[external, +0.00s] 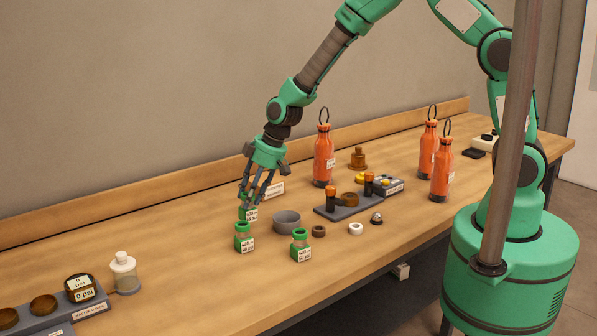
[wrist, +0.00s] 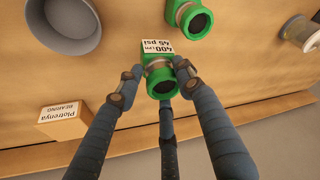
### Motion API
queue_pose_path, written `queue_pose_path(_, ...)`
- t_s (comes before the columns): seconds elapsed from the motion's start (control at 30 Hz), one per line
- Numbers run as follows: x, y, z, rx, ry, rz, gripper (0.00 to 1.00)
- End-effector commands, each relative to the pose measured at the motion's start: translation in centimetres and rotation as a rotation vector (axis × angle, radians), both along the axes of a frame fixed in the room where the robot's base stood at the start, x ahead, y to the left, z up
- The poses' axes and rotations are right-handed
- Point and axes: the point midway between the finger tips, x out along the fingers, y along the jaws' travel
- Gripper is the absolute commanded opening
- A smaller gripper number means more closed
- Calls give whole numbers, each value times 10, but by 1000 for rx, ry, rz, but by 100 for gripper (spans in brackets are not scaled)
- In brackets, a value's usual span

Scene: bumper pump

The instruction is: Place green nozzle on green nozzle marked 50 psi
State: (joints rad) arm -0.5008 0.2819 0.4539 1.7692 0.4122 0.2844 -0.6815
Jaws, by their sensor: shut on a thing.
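My gripper (external: 249,200) is shut on a green nozzle (external: 247,214), with its fingers around it. A third green nozzle (external: 300,246) stands further right. The labels on these two are too small to read surely. I cannot tell whether the held nozzle touches the table.
A grey bowl (external: 287,223) stands right of the gripper, and a labelled bearing box (wrist: 62,121) close behind. A white-capped bottle (external: 124,273) and a grey gauge tray (external: 88,308) are at the left. Orange bottles (external: 324,155) stand behind. Table between the nozzles and bottle is clear.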

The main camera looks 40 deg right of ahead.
Motion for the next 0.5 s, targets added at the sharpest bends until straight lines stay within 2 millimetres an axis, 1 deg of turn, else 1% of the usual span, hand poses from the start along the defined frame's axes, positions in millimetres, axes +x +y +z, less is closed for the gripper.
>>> queue_pose_path(0.27, -34, -13, 22, -8, 0, 45, 0)
queue_pose_path(0.5, -73, -29, 41, -18, 0, 96, 0)
